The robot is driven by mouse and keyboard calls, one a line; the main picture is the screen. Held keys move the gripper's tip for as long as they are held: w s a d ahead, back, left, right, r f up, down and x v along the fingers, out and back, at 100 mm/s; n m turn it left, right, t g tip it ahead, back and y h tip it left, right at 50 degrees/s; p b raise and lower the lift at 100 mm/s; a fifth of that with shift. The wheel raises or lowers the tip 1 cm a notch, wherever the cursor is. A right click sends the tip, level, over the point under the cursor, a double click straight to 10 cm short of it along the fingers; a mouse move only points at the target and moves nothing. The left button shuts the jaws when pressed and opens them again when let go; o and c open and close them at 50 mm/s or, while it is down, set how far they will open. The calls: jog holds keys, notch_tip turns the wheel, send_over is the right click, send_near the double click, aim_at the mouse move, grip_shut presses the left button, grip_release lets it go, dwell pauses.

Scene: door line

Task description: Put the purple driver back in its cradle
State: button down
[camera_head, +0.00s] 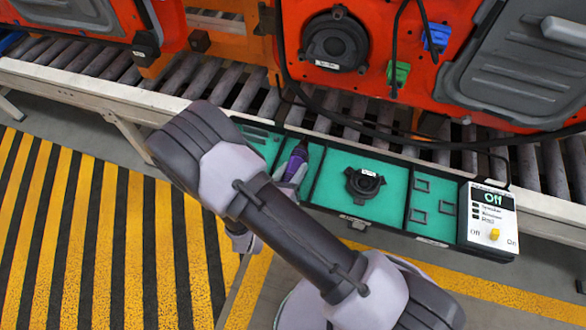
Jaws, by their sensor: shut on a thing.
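The purple driver (298,158) has a purple body and a dark end. It is at the second compartment from the left of the teal-lined tray (335,212). My gripper (291,176) is shut on its lower part, and my own arm hides much of the gripper. I cannot tell whether the driver touches the tray or is held just above it. No cradle can be made out clearly; the area under and left of the driver is partly covered by my gripper and arm.
A black round part (365,183) with a label sits in the compartment right of the driver. A control box (488,219) reading "Off" stands at the tray's right end. Behind runs a roller conveyor (90,58) with orange door panels (300,85). Striped floor lies at left.

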jog(key=shift+s+d+f+b, duration=0.1)
jog(key=shift+s+f+b, duration=0.1)
jog(key=shift+f, duration=0.2)
jog(key=shift+s+d+f+b, duration=0.1)
jog(key=shift+f+b, duration=0.05)
jog(key=shift+f, duration=0.2)
jog(key=c, duration=0.7)
grip_release()
jog(key=shift+c, duration=0.2)
jog(key=shift+s+a+r+p, duration=0.2)
jog(key=shift+s+a+p, duration=0.05)
jog(key=shift+s+p, duration=0.1)
jog(key=w+r+p+v, duration=0.1)
jog(key=p+v, duration=0.4)
jog(key=v, duration=1.2)
jog(key=d+r+m+g+h, duration=0.1)
jog(key=d+r+m+g, duration=1.1)
jog(key=r+m, duration=0.6)
jog(key=s+d+r+m+t+y, duration=0.1)
jog(key=d+r+m+t+y, duration=0.1)
jog(key=r+m+y, duration=0.2)
jog(key=s+d+r+m+t+y, duration=0.1)
jog(key=r+m+y, duration=0.4)
jog(key=r+m, duration=0.6)
jog(key=d+m+t, duration=0.1)
jog(key=m+t, duration=0.1)
jog(key=m, duration=0.4)
jog(key=shift+s+y, duration=0.3)
